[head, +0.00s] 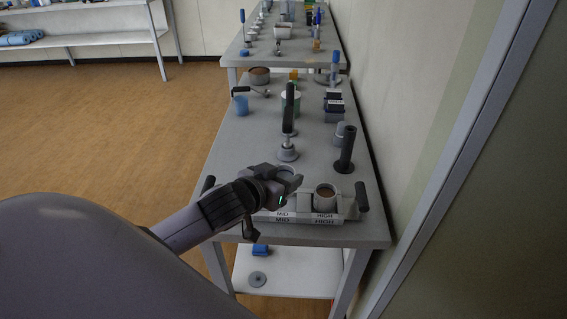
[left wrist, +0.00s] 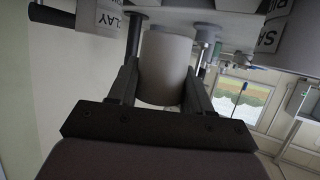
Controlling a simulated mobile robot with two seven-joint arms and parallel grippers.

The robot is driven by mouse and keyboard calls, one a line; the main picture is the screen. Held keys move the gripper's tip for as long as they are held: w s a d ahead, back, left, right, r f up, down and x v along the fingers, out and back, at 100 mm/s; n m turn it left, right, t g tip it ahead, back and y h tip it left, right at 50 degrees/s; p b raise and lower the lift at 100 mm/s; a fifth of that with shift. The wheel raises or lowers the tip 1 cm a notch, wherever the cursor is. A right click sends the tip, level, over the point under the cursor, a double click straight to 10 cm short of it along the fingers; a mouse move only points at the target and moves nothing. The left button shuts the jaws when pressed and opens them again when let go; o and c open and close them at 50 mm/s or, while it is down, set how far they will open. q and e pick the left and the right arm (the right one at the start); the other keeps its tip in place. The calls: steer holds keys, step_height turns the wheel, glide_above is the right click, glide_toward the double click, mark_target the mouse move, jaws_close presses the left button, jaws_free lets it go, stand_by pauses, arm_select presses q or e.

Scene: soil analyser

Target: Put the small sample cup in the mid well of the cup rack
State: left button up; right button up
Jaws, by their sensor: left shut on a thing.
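My left gripper (head: 289,183) is over the MID side of the cup rack (head: 338,214) at the table's near end. It is shut on a pale grey cup (left wrist: 165,68), which shows between the two fingers in the left wrist view. In the head view the gripper mostly hides this cup and the mid well, so I cannot tell whether the cup touches the rack. Another cup with brown contents (head: 325,191) sits upright at the HIGH label. My right gripper is not in view.
A black upright post (head: 346,150) and a metal stand with a black handle (head: 288,150) rise just behind the rack. The table's left-middle area is clear. A wall runs along the right.

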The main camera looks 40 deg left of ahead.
arm_select(q)
steer(key=shift+f+b, duration=0.4)
steer(key=shift+f, duration=1.95)
steer(key=shift+f, duration=0.1)
steer(key=o, duration=1.1)
steer(key=v, duration=1.2)
